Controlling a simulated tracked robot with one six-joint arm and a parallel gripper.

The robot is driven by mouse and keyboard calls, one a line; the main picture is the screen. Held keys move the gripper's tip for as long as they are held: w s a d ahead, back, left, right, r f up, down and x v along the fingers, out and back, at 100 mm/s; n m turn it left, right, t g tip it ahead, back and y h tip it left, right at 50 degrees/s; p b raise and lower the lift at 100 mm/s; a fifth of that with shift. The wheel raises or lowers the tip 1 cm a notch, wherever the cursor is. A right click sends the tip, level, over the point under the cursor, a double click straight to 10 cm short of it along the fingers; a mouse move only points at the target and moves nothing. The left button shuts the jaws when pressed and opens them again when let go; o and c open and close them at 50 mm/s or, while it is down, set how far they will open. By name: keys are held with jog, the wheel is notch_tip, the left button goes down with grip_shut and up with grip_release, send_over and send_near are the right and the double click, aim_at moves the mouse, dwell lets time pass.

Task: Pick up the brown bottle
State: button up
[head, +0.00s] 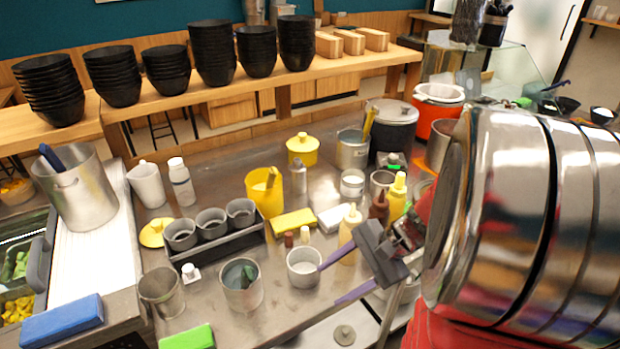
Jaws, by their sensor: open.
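A brown bottle (379,208) stands on the steel counter right of centre, beside a taller yellow squeeze bottle (397,194). Its lower part is hidden behind my gripper. My gripper (380,250), with dark grey fingers, is in front of the brown bottle in the picture and is open, with nothing seen held in it. I cannot tell how far it is from the bottle. A much smaller brown bottle or shaker (288,239) stands further left, near the yellow sponge.
A pale yellow bottle (349,232) stands just left of my gripper. My shiny arm covers the right side.

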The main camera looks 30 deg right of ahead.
jog(key=d+m+t, duration=0.3)
jog(key=d+m, duration=0.1)
jog(key=d, duration=0.1)
jog(key=w+d+f+m+t, duration=0.1)
jog(key=d+m+t, duration=0.1)
jog(key=d+m, duration=0.2)
jog(key=w+d+f+m+t, duration=0.1)
jog(key=d+m+t, duration=0.2)
jog(key=d+m, duration=0.1)
jog(key=shift+d+f+t, duration=0.15)
jog(key=shift+d+t, duration=0.15)
jog(key=shift+d, duration=0.55)
jog(key=d+m+t+h, duration=0.1)
jog(key=d, duration=0.1)
jog(key=d+m+t+h, duration=0.1)
jog(key=d+m, duration=0.1)
jog(key=d, duration=0.1)
jog(key=d+m+t+h, duration=0.1)
jog(key=d+m, duration=0.1)
jog(key=shift+d+r, duration=0.3)
jog(key=shift+r, duration=0.05)
jog(key=shift+w+a, duration=0.1)
jog(key=x, duration=0.8)
jog(key=shift+w, duration=0.25)
jog(key=shift+d+x, duration=0.2)
jog(key=shift+x, duration=2.4)
